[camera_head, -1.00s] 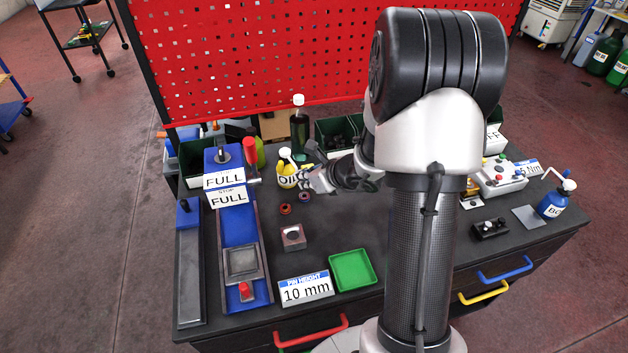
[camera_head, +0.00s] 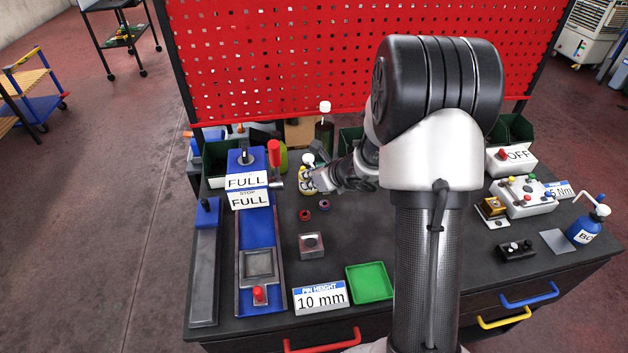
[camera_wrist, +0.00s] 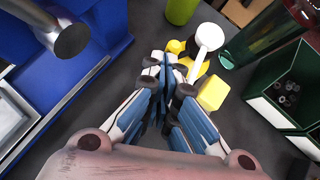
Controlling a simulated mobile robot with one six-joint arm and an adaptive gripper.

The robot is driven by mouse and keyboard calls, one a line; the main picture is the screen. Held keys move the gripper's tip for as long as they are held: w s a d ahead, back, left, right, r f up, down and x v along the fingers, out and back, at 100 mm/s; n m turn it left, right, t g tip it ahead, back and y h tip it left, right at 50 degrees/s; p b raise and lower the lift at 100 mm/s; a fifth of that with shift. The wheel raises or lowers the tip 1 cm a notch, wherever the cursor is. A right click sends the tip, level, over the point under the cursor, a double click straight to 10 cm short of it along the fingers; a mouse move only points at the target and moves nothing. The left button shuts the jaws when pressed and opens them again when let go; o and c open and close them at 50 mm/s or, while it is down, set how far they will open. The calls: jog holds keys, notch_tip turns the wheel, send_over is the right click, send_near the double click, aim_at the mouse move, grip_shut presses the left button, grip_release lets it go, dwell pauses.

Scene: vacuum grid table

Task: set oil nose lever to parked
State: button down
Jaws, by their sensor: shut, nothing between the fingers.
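The yellow oil bottle (camera_head: 304,186) with a white round top (camera_head: 308,160) stands towards the back of the table, left of my arm. My gripper (camera_head: 318,182) is right beside it and covers part of its label. In the wrist view the white round top (camera_wrist: 209,37) and yellow parts of the bottle (camera_wrist: 212,93) lie just beyond the fingertips. My gripper (camera_wrist: 166,78) is shut and empty, its tips close to the yellow parts; I cannot tell whether they touch. The nose lever cannot be made out clearly, and its position is not readable.
A blue press-like unit (camera_head: 262,225) with FULL signs stands to the left; its grey cylinder (camera_wrist: 70,38) is near my gripper. A green tray (camera_head: 370,284) lies in front.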

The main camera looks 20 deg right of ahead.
jog(key=shift+w+a+b, duration=0.35)
jog(key=shift+a, duration=0.35)
jog(key=shift+d, duration=0.1)
